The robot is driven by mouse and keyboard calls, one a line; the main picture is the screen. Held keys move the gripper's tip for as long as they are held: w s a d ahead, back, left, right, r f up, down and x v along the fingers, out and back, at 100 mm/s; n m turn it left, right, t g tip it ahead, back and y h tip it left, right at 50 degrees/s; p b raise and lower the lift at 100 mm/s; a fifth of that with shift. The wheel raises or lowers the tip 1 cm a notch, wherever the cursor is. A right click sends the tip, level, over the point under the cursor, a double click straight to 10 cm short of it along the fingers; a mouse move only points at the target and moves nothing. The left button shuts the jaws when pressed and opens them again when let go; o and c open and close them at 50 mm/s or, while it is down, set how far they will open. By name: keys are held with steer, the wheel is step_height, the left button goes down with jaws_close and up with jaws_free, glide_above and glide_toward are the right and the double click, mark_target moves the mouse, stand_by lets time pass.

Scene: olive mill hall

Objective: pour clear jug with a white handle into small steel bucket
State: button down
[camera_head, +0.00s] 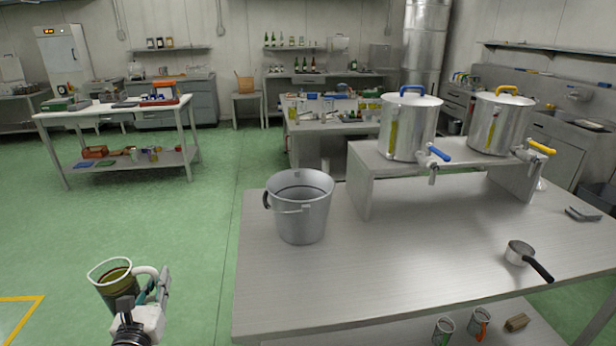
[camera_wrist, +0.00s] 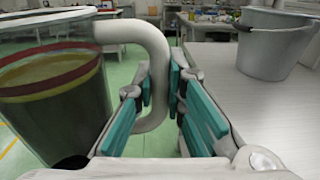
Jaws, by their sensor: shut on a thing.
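The clear jug (camera_head: 113,284) with a white handle is at the lower left of the head view, off the table's left side. It holds a dark olive liquid and looks about upright. My gripper (camera_head: 153,290) is shut on its white handle. In the wrist view the jug (camera_wrist: 52,95) fills the left side, and my gripper's teal pads (camera_wrist: 160,95) stand on both sides of the handle. The small steel bucket (camera_head: 301,212) stands upright on the near table's left part, to the right of my gripper. It also shows at the wrist view's upper right (camera_wrist: 275,45). Its bottom inside is hidden.
The steel table (camera_head: 400,260) also bears a raised stand with two steel tanks, one with a blue-handled tap (camera_head: 408,125) and one with a yellow-handled tap (camera_head: 498,122). A small saucepan (camera_head: 520,252) lies at the right. The table around the bucket's front is clear.

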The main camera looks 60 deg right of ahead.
steer(key=s+r+p, duration=1.1)
steer(key=s, duration=0.2)
steer(key=shift+s+d+r, duration=0.15)
steer(key=shift+s+r, duration=0.05)
steer(key=shift+s, duration=0.1)
steer(key=shift+w+a+r, duration=0.1)
steer(key=shift+a+r, duration=0.1)
steer(key=shift+r, duration=0.15)
steer(key=s+d+r+m+g+h, duration=0.1)
steer(key=d+m+g, duration=0.3)
steer(key=d, duration=1.7)
steer(key=s+d+r+m+g+h, duration=0.1)
steer(key=d+g, duration=0.6)
steer(key=d, duration=1.5)
steer(key=m+h, duration=0.1)
steer(key=m, duration=0.1)
steer(key=shift+s+m+h, duration=0.25)
steer(key=shift+m+h, duration=0.15)
steer(key=shift+d+r, duration=0.1)
